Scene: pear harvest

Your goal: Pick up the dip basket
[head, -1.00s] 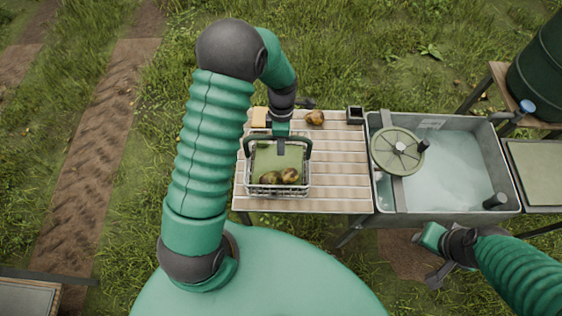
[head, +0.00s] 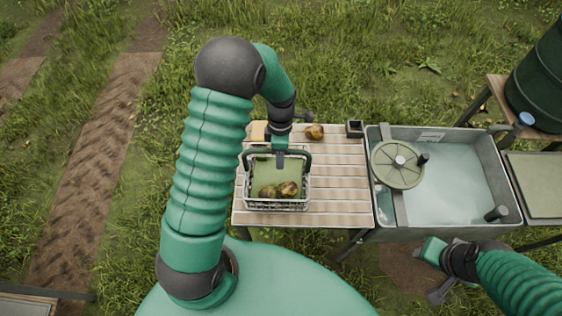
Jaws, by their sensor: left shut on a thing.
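The dip basket (head: 277,205) is a wire basket with a green inside and a dark green handle arched over it. It stands at the left of the slatted wooden table, and I cannot tell whether it is lifted off the slats. A few brownish pears (head: 288,188) lie inside at its near side. My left gripper (head: 280,156) reaches down from the far side and is shut on the basket's handle; its fingertips are partly hidden. My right gripper (head: 433,272) hangs low at the lower right, in front of the water trough, away from the basket; its jaws are unclear.
The wooden table (head: 335,190) is clear on its right. A single pear (head: 314,132) and a small dark box (head: 354,129) sit at its far edge. A water-filled metal trough (head: 455,234) with a round green lid (head: 397,164) adjoins it. A dark green barrel (head: 535,80) stands at far right.

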